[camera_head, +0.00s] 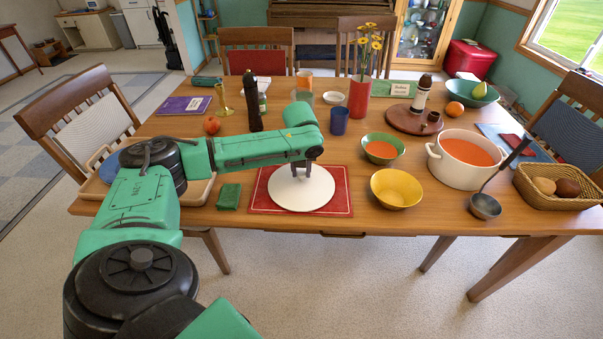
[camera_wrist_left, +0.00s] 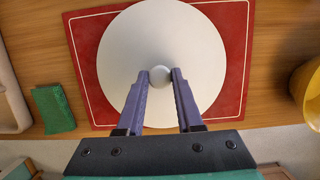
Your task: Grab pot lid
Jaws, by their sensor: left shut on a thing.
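The pot lid (camera_head: 301,196) is a white disc lying on a red mat (camera_head: 258,206) near the table's front edge. In the left wrist view the lid (camera_wrist_left: 120,60) fills the middle, with a small round knob (camera_wrist_left: 160,75) at its centre. My left gripper (camera_head: 300,173) reaches down over the lid from above. In the left wrist view its two fingers (camera_wrist_left: 160,80) are shut on the knob, one on each side. The pot (camera_head: 466,163) is white, stands to the right and is uncovered, with orange soup inside. My right gripper is not in view.
A yellow bowl (camera_head: 397,189) stands close to the right of the mat and a green folded cloth (camera_head: 230,196) lies to its left. A green bowl (camera_head: 381,150) and a blue cup (camera_head: 339,121) stand behind. A ladle (camera_head: 486,205) leans by the pot.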

